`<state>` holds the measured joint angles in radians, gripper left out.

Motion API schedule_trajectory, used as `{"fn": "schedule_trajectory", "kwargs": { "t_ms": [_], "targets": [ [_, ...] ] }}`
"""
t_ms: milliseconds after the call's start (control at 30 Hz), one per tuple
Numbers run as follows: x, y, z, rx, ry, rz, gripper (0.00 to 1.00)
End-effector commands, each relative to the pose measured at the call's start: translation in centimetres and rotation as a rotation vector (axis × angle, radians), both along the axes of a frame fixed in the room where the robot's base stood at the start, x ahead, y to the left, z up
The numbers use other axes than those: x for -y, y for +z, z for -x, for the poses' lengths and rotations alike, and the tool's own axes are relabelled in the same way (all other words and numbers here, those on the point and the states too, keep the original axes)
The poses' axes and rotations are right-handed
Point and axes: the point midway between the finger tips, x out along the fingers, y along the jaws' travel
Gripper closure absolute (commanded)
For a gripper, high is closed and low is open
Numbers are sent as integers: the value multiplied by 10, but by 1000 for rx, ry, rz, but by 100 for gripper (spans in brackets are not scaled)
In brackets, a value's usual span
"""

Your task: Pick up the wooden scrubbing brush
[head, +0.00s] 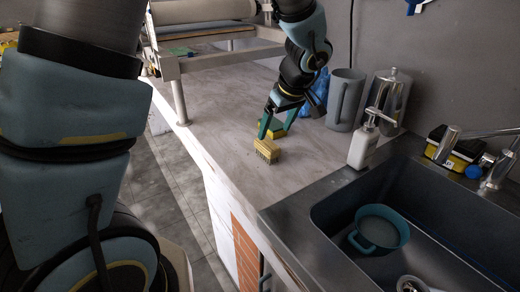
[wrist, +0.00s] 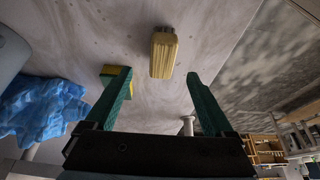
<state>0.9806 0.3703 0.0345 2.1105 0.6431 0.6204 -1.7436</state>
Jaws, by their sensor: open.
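The wooden scrubbing brush (head: 267,150) is a pale yellow block with bristles, lying on the light countertop near its front edge. In the wrist view the brush (wrist: 163,54) lies beyond my fingertips, roughly between the lines of the two fingers. My gripper (head: 275,122) is open and empty, pointing down just behind the brush. In the wrist view its two green fingers (wrist: 162,78) stand wide apart, with the brush not touched by either.
A yellow and green sponge (wrist: 112,78) lies by the left finger in the wrist view. A blue crumpled bag (wrist: 40,108), a grey pitcher (head: 345,100), a metal canister (head: 391,92) and a white soap dispenser (head: 363,143) stand nearby. The sink (head: 410,195) is at right.

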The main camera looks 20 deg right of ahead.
Motion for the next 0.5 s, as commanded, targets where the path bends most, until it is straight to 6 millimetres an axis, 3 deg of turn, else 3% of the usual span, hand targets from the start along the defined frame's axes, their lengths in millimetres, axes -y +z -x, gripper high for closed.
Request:
{"fn": "schedule_trajectory", "kwargs": {
  "t_ms": [100, 500],
  "targets": [
    [-3, -16, -7, -2, 1, -5, 12],
    [-12, -47, -21, -5, 0, -5, 12]
  ]
}}
